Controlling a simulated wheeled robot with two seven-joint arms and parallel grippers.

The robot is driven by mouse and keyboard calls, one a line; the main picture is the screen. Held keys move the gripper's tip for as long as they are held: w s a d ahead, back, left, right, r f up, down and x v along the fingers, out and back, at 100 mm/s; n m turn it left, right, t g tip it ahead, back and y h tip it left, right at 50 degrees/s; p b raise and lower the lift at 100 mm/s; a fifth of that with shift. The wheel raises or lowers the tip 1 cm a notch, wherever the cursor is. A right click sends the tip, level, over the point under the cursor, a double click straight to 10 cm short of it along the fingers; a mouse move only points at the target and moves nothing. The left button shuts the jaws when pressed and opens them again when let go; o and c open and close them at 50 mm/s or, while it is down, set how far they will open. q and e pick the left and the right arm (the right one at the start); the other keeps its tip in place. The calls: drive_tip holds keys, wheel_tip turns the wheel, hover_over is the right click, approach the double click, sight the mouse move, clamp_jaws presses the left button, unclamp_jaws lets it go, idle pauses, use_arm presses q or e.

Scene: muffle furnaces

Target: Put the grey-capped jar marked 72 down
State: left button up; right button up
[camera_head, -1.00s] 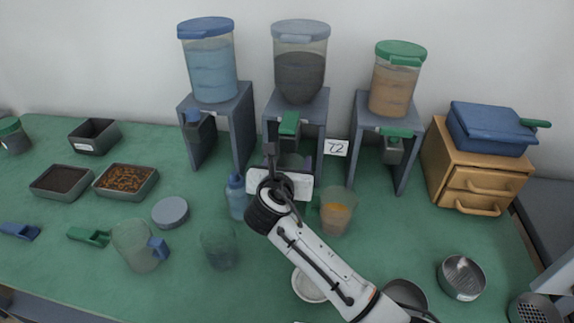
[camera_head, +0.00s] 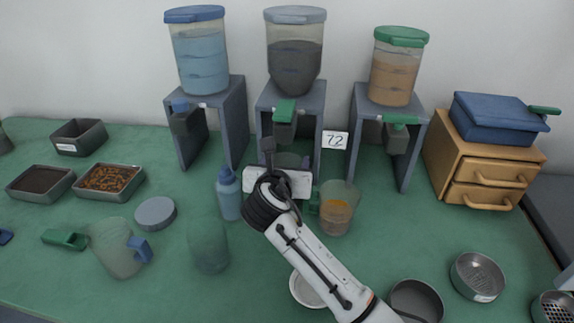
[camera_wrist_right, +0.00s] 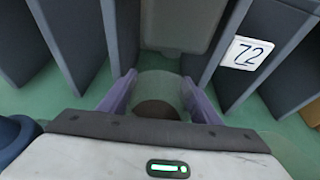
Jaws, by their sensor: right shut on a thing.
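The grey-capped jar (camera_head: 294,56), with dark contents, sits on the middle grey stand (camera_head: 318,97). A white card reading 72 (camera_head: 335,140) is at that stand's right leg; it also shows in the right wrist view (camera_wrist_right: 247,53). My right gripper (camera_head: 287,162) is low in front of this stand, under its green-handled spout (camera_head: 284,122). In the right wrist view its purple fingers (camera_wrist_right: 160,98) are shut on a clear vessel (camera_wrist_right: 160,86) with dark contents, below the grey spout. In the head view my wrist mostly hides this vessel. My left gripper is not in view.
A blue bottle (camera_head: 229,194) stands just left of my right wrist, and a jug with orange contents (camera_head: 337,212) just right. A clear cup (camera_head: 208,247) and a white bowl (camera_head: 306,289) are nearer. Bare green table lies right of the jug.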

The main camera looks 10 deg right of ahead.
drive_tip(key=o, duration=1)
drive_tip(key=shift+f, duration=0.1)
drive_tip(key=p+v, duration=0.1)
drive_tip(key=v, duration=1.1)
